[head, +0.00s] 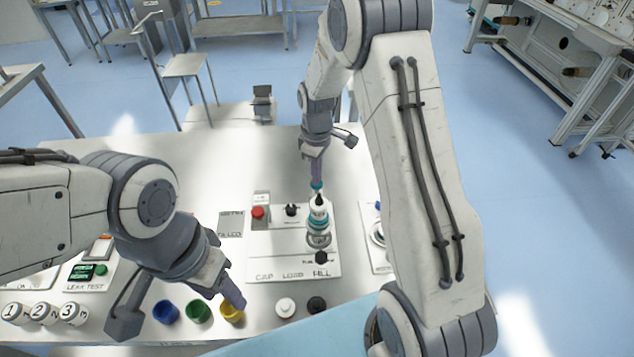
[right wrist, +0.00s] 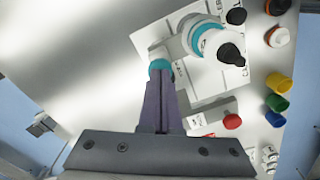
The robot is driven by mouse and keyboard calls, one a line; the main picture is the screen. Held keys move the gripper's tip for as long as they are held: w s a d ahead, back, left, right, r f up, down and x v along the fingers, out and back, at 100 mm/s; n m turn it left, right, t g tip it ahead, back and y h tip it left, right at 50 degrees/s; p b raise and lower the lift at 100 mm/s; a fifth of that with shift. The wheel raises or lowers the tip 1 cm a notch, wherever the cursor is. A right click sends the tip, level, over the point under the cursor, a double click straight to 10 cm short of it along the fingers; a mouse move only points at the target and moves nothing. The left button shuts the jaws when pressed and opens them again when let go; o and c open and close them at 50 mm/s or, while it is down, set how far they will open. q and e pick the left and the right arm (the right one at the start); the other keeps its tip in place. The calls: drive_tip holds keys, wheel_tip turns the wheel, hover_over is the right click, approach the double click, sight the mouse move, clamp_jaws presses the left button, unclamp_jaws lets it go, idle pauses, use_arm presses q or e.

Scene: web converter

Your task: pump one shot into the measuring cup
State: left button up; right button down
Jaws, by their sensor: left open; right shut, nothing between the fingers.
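A pump unit (head: 318,215) with a white and teal body and a black tip stands on the white panel (head: 270,270); it also shows in the right wrist view (right wrist: 208,42). My right gripper (head: 317,182) is shut and empty, its fingertips at a small teal part (right wrist: 158,66) behind the pump's body. I cannot tell whether they touch. A clear or metallic vessel (head: 318,240) shows under the pump, partly hidden; I cannot tell whether it is the measuring cup. My left gripper (head: 239,300) is open, seen edge-on, over or beside a yellow cup (head: 230,314).
A green cup (head: 198,311) and a blue cup (head: 166,312) stand left of the yellow one. A red button (head: 258,212) and black knobs are on the panel. The table's back left is clear.

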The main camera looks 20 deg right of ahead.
drive_tip(key=shift+f+b, duration=0.65)
drive_tip(key=shift+f, duration=0.45)
drive_tip(key=shift+r, duration=0.1)
drive_tip(key=shift+r+p, duration=1.65)
drive_tip(key=shift+r, duration=0.15)
wheel_tip(320, 180, up, 6)
drive_tip(key=p, duration=0.5)
